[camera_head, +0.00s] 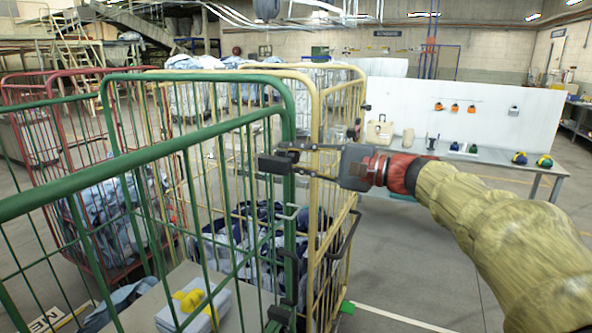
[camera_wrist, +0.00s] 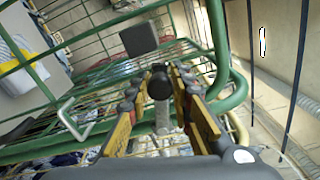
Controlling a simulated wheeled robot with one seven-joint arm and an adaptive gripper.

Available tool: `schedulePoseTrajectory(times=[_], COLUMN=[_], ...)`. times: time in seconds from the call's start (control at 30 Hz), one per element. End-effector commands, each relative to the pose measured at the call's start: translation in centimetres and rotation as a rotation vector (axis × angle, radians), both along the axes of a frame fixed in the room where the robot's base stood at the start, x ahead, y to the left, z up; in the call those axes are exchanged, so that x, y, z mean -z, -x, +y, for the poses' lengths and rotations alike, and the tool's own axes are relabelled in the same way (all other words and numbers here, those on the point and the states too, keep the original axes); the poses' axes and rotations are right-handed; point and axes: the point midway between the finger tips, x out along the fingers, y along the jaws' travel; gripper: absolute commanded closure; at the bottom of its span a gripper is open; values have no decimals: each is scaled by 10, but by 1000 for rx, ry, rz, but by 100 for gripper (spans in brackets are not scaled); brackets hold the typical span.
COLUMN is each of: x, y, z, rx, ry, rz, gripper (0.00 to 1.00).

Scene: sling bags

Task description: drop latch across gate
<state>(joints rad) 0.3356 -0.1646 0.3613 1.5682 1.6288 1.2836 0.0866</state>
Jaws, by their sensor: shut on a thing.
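The green barred gate (camera_head: 190,150) fills the left and middle of the head view. It also shows in the wrist view (camera_wrist: 230,55). The latch (camera_head: 273,164) ends in a dark block at the gate's upper right corner post. In the wrist view the dark block (camera_wrist: 138,39) lies just beyond my fingertips. My gripper (camera_head: 300,160) reaches in from the right at the height of the post's upper part. In the wrist view its yellow-and-black fingers (camera_wrist: 160,75) are closed around a dark round knob, which looks part of the latch. The fingers hide where the latch meets the gate.
A yellow cage (camera_head: 318,200) holding dark and pale blue bags stands directly behind the gate. A red cage (camera_head: 60,160) is at left.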

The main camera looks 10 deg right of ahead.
Motion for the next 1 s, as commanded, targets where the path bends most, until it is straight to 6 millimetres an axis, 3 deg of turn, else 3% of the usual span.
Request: schedulePoseTrajectory(times=[0.03,0.3,1.0], x=[13,27,35], y=[1,3,3], z=[1,2,3], rx=[0,0,-2], ry=[20,116,180], rz=[-25,-158,-244], gripper=[100,100,100])
